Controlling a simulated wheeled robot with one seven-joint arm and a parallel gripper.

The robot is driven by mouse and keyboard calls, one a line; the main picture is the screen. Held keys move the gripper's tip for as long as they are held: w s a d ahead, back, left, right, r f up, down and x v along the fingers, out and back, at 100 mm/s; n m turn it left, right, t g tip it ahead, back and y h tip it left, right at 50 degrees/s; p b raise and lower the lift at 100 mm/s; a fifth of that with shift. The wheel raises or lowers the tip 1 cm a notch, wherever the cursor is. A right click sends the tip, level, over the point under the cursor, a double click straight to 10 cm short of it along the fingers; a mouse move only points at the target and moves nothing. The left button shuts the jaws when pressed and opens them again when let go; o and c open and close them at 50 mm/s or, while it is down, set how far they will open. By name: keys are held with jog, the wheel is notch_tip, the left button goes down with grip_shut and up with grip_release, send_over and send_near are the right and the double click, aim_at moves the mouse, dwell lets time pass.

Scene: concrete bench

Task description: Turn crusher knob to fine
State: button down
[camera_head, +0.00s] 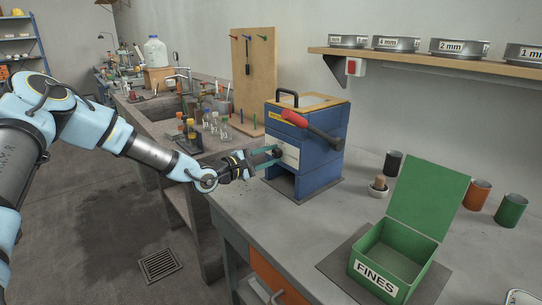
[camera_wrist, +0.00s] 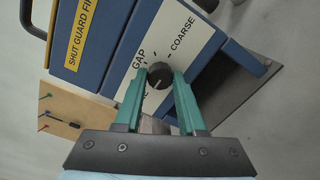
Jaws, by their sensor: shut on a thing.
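The blue crusher (camera_head: 305,145) stands on the bench with a tan top, a black handle and a red-gripped lever. Its dark round knob (camera_wrist: 160,74) sits on a white dial plate (camera_wrist: 186,28) marked GAP and COARSE. Another label below the knob is mostly hidden by the left finger. A pale mark on the knob points roughly down in the wrist view, away from COARSE. My gripper (camera_head: 268,158) reaches the crusher's front from the left; its green fingers (camera_wrist: 161,82) are closed on the knob's two sides.
A yellow SHUT GUARD label (camera_wrist: 79,33) is on the crusher. A green open-lidded FINES box (camera_head: 423,256) stands at the right on a dark mat. Bottles and a tube rack (camera_head: 189,133) stand left of the crusher. Sieves (camera_head: 397,44) line the shelf above.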

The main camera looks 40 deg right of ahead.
jog(key=shift+n, duration=0.3)
jog(key=c, duration=0.5)
grip_release()
jog(key=shift+a, duration=0.1)
jog(key=a+b, duration=0.2)
jog(key=a, duration=0.8)
jog(key=shift+w+a+b, duration=0.3)
jog(key=shift+w, duration=0.1)
jog(key=shift+r, duration=0.1)
